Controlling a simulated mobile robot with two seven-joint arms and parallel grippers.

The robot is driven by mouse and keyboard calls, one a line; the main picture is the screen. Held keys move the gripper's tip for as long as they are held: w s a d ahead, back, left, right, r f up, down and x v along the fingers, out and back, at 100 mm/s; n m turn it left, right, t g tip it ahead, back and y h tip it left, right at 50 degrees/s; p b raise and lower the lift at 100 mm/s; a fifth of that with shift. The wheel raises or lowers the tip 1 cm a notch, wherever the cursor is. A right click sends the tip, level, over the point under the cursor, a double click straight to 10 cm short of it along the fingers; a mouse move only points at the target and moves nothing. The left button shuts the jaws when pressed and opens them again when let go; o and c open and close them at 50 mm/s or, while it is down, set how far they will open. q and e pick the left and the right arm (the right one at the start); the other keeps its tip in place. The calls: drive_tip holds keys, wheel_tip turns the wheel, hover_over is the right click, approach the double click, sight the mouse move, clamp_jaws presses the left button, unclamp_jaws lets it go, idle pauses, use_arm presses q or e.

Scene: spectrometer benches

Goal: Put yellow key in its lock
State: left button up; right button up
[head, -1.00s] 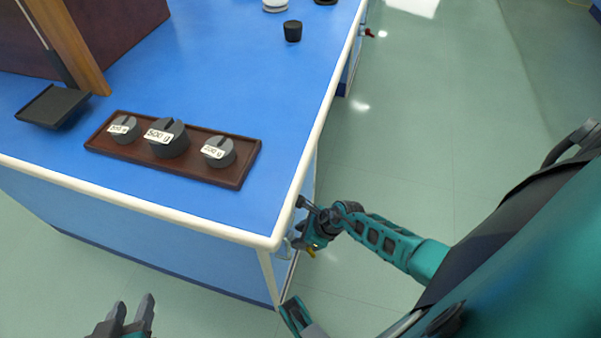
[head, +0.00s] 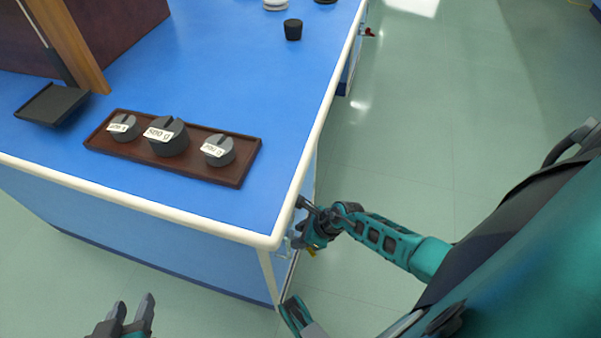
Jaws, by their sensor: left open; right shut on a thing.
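The yellow key (head: 311,252) shows only as a small yellow patch at the underside of my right gripper (head: 302,232). My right gripper is at the side face of the blue bench, just below the white top edge near its front right corner. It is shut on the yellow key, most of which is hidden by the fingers. The lock cannot be made out; the gripper covers that part of the bench side. My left gripper (head: 135,318) is open and empty at the bottom left, in front of the bench.
The blue bench top (head: 230,90) has a pale rim. On it are a brown tray (head: 245,176) with 3 grey slotted weights, a black pan (head: 52,104) and a black cup (head: 293,30). A small red thing (head: 369,32) sticks out farther along the bench side. Floor at right is clear.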

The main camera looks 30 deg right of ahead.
drive_tip(key=shift+f, duration=0.25)
drive_tip(key=shift+r, duration=0.2)
drive_tip(key=shift+r+p, duration=0.7)
drive_tip(key=shift+p, duration=0.05)
drive_tip(key=shift+f+b, duration=0.75)
drive_tip(key=shift+f, duration=0.1)
idle(0.6)
drive_tip(key=shift+r, duration=0.1)
drive_tip(key=shift+r+p, duration=0.7)
drive_tip(key=shift+p, duration=0.2)
idle(0.4)
drive_tip(key=shift+f+b, duration=0.75)
drive_tip(key=shift+f, duration=0.05)
idle(0.3)
drive_tip(key=o, duration=0.7)
